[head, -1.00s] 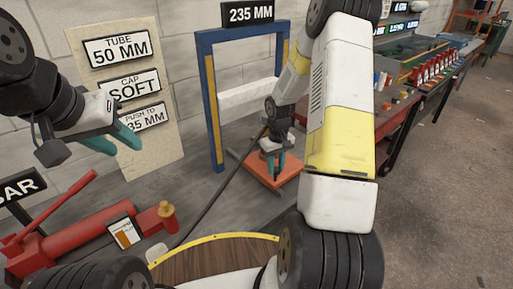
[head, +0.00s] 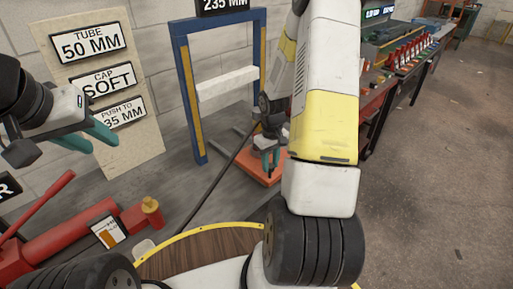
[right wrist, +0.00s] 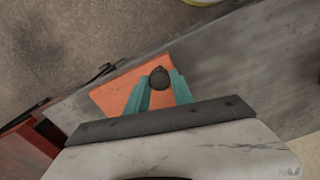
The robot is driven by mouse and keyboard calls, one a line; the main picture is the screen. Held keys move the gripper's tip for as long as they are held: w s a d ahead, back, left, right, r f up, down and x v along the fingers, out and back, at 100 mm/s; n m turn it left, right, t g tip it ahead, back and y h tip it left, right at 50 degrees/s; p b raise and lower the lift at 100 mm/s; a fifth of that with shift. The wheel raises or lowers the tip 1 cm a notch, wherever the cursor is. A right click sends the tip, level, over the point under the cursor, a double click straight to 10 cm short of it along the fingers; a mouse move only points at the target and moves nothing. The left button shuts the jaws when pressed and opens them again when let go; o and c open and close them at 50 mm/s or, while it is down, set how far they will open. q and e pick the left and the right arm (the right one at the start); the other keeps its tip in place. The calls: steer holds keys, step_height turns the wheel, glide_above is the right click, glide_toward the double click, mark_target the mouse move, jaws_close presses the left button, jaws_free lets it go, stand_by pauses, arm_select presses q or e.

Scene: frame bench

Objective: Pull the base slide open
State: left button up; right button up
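The base slide is an orange plate (head: 272,178) on the bench at the foot of the blue frame (head: 190,95). In the right wrist view the orange plate (right wrist: 112,93) lies under my right gripper, with a dark round knob (right wrist: 159,77) standing up from it. My right gripper (head: 270,163) points down at the plate. Its teal fingers, in the right wrist view (right wrist: 160,88), lie close against both sides of the knob. The upper right arm hides part of the plate's right side. My left gripper (head: 102,141) is open and empty, in the air at the left.
A red hydraulic pump (head: 70,235) with a long lever stands at the front left, with a dark hose running towards the frame. A sign board (head: 98,85) leans on the wall. A white crossbar (head: 228,84) spans the frame. A red bench (head: 378,105) stands at the right.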

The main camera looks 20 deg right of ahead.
steer(key=o, duration=0.4)
steer(key=shift+o, duration=0.2)
step_height(320, 180, up, 8)
steer(key=shift+f, duration=0.1)
stand_by(0.4)
steer(key=s+a+r+t, duration=0.2)
steer(key=s+a+r, duration=0.2)
steer(key=r, duration=0.4)
steer(key=s+a+r+m+t+y, duration=0.1)
steer(key=s+a+r+t, duration=0.1)
steer(key=s+a+r, duration=0.2)
steer(key=s+a+r+m+t+y, duration=0.1)
steer(key=s+a+r+t, duration=0.1)
steer(key=s+a+r, duration=0.3)
steer(key=a+v, duration=0.1)
steer(key=v, duration=0.8)
steer(key=shift+w+a+r, duration=0.2)
